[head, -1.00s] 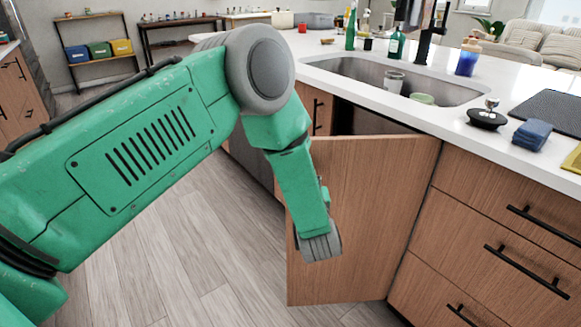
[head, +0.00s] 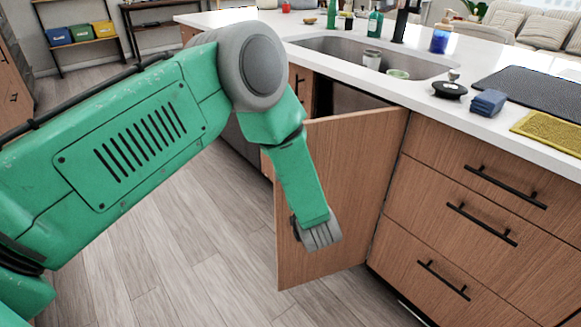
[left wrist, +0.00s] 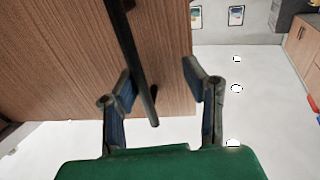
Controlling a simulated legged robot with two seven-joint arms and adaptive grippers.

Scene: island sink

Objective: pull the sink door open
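The wooden sink door (head: 350,165) stands partly open under the sink, swung out from the cabinet, with a dark gap behind its top edge. My left gripper (head: 322,245) is low in front of the door's outer face. In the left wrist view, the fingers (left wrist: 157,72) are spread apart, with the black bar handle (left wrist: 140,70) of the door (left wrist: 60,60) passing between them. I see no finger clamped on the handle. In the head view, the gripper and forearm hide most of the handle. My right gripper is not in view.
The white countertop (head: 455,110) holds the sink (head: 330,45), bottles, a blue sponge (head: 488,102) and a yellow cloth (head: 550,130). Drawers (head: 480,210) with black handles are right of the door. Wooden floor (head: 185,250) left of the door is clear.

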